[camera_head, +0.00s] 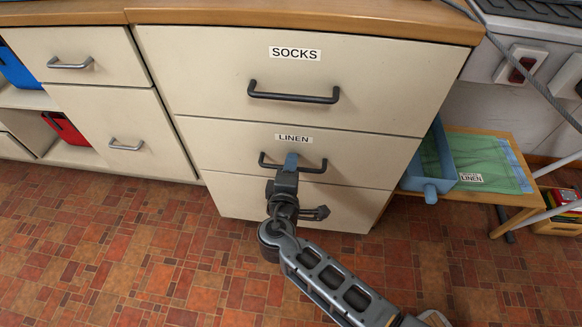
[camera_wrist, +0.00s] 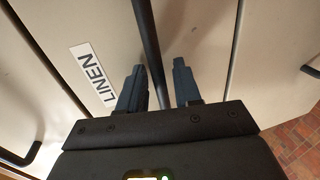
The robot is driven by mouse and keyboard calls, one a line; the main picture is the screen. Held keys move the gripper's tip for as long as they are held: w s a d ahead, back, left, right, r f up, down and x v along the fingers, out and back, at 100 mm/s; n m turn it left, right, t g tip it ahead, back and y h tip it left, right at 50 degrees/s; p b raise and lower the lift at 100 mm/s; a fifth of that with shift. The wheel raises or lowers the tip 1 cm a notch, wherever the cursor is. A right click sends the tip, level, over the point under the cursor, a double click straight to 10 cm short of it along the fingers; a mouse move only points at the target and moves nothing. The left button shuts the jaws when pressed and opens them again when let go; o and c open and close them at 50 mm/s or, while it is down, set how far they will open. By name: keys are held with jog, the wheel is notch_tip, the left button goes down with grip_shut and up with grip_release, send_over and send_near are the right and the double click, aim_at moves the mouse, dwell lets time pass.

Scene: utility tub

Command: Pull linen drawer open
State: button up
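The linen drawer (camera_head: 225,152) is the cream middle drawer of the cabinet, under the socks drawer, and looks flush with the cabinet front. Its white LINEN label (camera_head: 293,138) is above the dark bar handle (camera_head: 312,170). My gripper (camera_head: 291,164) is at the middle of this handle and hides part of it. In the wrist view, the handle (camera_wrist: 149,40) runs between the two fingers of my gripper (camera_wrist: 160,78). The fingers are apart, with a gap between the bar and the right finger. The bar is close to the left finger; contact cannot be told.
The socks drawer (camera_head: 200,75) above has a similar dark handle. Another drawer (camera_head: 235,198) lies below. At right, a low wooden table (camera_head: 520,207) carries a blue tub (camera_head: 444,160) and a green cloth (camera_head: 490,155). The tiled floor (camera_head: 150,255) in front is mostly clear.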

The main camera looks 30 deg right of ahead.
grip_shut()
dwell(0.4)
